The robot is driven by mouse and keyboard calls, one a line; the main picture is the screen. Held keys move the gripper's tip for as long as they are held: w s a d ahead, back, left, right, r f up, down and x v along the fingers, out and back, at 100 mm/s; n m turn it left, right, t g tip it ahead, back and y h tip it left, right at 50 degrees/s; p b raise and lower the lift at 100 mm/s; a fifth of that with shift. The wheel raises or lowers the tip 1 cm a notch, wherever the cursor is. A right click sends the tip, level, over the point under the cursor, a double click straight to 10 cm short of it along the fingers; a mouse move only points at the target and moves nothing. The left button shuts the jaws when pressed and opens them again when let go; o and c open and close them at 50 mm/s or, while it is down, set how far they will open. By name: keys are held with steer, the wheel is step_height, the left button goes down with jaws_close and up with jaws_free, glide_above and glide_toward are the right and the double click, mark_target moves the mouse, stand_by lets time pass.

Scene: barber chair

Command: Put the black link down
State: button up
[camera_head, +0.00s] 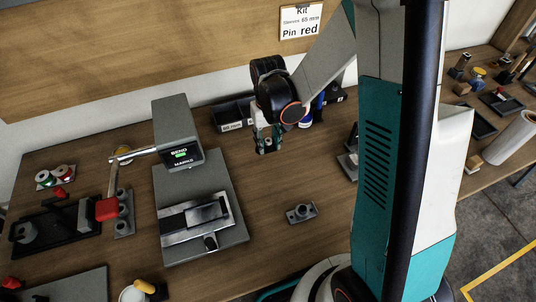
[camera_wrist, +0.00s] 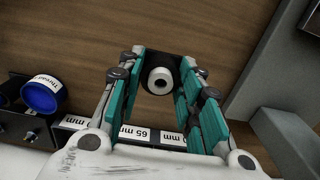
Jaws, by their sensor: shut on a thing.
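My gripper (camera_head: 267,138) is above the wooden bench, in front of the row of labelled bins. Its teal fingers show in the wrist view (camera_wrist: 163,62), shut on the black link (camera_wrist: 158,58), a dark piece with a pale ring-shaped end (camera_wrist: 158,80) facing the camera. In the head view the link (camera_head: 267,149) is a small dark shape low between the fingers. Whether it touches the bench is hard to tell.
A grey press (camera_head: 178,135) with a red-knobbed lever (camera_head: 107,208) stands left of my gripper. A small grey fixture (camera_head: 301,212) sits on the bench in front. Black bins (camera_head: 231,115) and a blue-capped bottle (camera_wrist: 40,95) are close by. Bare wood (camera_head: 275,180) lies between.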

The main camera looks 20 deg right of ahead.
mark_target(268, 158)
steer(key=shift+f+b, duration=0.8)
steer(key=shift+f, duration=1.8)
steer(key=shift+f, duration=0.1)
steer(key=shift+f, duration=0.15)
steer(key=o, duration=1.2)
steer(key=shift+c, duration=0.2)
steer(key=shift+r, duration=0.25)
